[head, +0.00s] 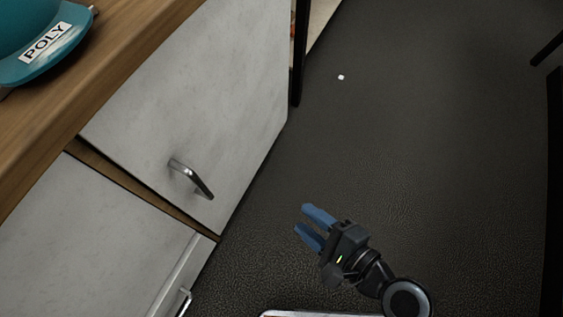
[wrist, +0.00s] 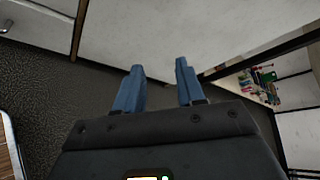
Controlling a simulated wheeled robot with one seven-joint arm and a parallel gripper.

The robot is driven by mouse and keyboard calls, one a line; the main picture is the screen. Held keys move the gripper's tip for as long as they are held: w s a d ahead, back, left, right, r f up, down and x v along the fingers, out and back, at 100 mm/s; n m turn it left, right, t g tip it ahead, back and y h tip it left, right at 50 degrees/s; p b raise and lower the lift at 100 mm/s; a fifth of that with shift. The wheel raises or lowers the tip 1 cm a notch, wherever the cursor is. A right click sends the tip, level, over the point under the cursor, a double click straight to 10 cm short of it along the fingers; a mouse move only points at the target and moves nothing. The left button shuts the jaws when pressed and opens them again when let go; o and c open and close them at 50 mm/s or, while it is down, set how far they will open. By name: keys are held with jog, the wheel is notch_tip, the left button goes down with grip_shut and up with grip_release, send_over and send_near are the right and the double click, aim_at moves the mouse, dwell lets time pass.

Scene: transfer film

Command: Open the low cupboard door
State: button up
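A pale grey cupboard door (head: 215,85) with a metal bar handle (head: 191,178) sits under the wooden worktop in the head view. It looks closed. A second pale front (head: 85,235) at lower left has its own metal handle (head: 184,302). I cannot tell which is the task's door. My gripper (head: 301,217) is open and empty, with its blue fingers apart. It is over the dark floor, right of the first handle and clear of it. In the wrist view, my gripper (wrist: 159,67) points at a pale panel (wrist: 190,30), and a handle (wrist: 6,26) shows at the upper left edge.
An opening with small coloured items (wrist: 262,82) shows at right in the wrist view.

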jog(key=w+a+f+m+g+y+b, duration=0.1)
jog(key=w+a+m+g+y+b, duration=0.2)
jog(key=a, duration=0.5)
jog(key=m+g+y+b, duration=0.1)
jog(key=g+y+b, duration=0.15)
jog(key=y, duration=0.25)
send_near(202, 183)
jog(key=a, duration=0.4)
jog(key=shift+w+a+r+b, duration=0.1)
jog(key=shift+w+a, duration=0.25)
jog(key=shift+a, duration=0.75)
jog(key=shift+w+a+b, duration=0.1)
jog(key=shift+w+a, duration=0.2)
jog(key=shift+a, duration=0.8)
jog(key=shift+w+a+r+b, duration=0.1)
jog(key=shift+w+a, duration=0.25)
jog(key=shift+a, duration=0.75)
jog(key=shift+c, duration=0.5)
jog(key=shift+f, duration=0.1)
grip_shut()
